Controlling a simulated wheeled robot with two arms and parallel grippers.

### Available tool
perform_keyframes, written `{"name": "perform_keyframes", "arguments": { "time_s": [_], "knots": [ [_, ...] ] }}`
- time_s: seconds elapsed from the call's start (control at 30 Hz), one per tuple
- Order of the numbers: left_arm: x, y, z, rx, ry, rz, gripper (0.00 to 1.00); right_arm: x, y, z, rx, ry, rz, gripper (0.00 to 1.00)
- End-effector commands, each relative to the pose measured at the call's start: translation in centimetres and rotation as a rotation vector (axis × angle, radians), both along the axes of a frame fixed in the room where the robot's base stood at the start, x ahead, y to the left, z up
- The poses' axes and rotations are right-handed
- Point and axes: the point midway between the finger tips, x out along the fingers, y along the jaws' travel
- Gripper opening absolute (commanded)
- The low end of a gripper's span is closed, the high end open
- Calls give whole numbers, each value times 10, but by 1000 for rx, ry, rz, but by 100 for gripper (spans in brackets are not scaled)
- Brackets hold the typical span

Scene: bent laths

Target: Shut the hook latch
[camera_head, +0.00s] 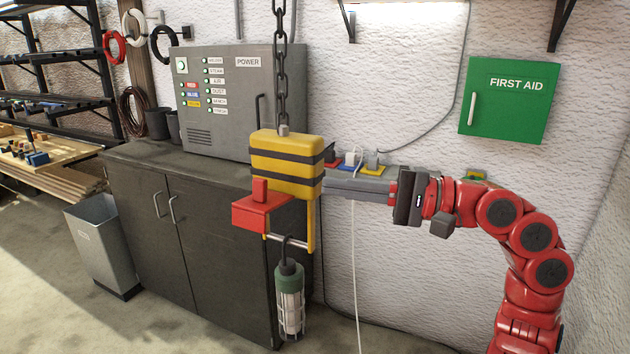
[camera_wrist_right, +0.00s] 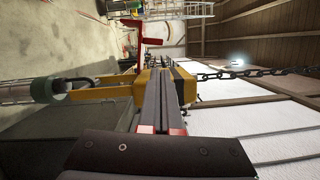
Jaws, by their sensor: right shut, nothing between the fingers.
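A yellow block with black stripes (camera_head: 287,162) hangs from a chain (camera_head: 281,65). At its lower left a red latch piece (camera_head: 262,213) with a small upright tab sticks out to the side; it also shows in the wrist view (camera_wrist_right: 132,46). Below the block, a green-topped caged lamp (camera_head: 289,300) hangs by its hook from a pale bar (camera_head: 288,241) inside the yellow frame. My right gripper (camera_head: 328,184) is shut and empty, its fingers pointing left at the block's right side; I cannot tell whether they touch it. My left gripper is not in view.
A dark cabinet (camera_head: 140,205) with a grey power box (camera_head: 228,115) on top stands behind the block. A green first aid box (camera_head: 508,99) is on the wall. A white cord (camera_head: 355,260) hangs below my right gripper. A bin (camera_head: 97,245) stands at left.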

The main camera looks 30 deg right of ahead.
Motion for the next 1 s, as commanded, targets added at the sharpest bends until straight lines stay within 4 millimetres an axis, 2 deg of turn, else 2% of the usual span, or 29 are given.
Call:
{"name": "perform_keyframes", "arguments": {
  "time_s": [0.3, 0.5, 1.0],
  "knots": [
    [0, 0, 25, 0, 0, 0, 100, 35, 46, 5, 2, 2, 5, 0],
    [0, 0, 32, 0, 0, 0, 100, 50, 65, 6, 2, 1, 3, 0],
    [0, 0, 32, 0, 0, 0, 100, 54, 70, 3, 0, -2, 2, 0]
  ]
}}
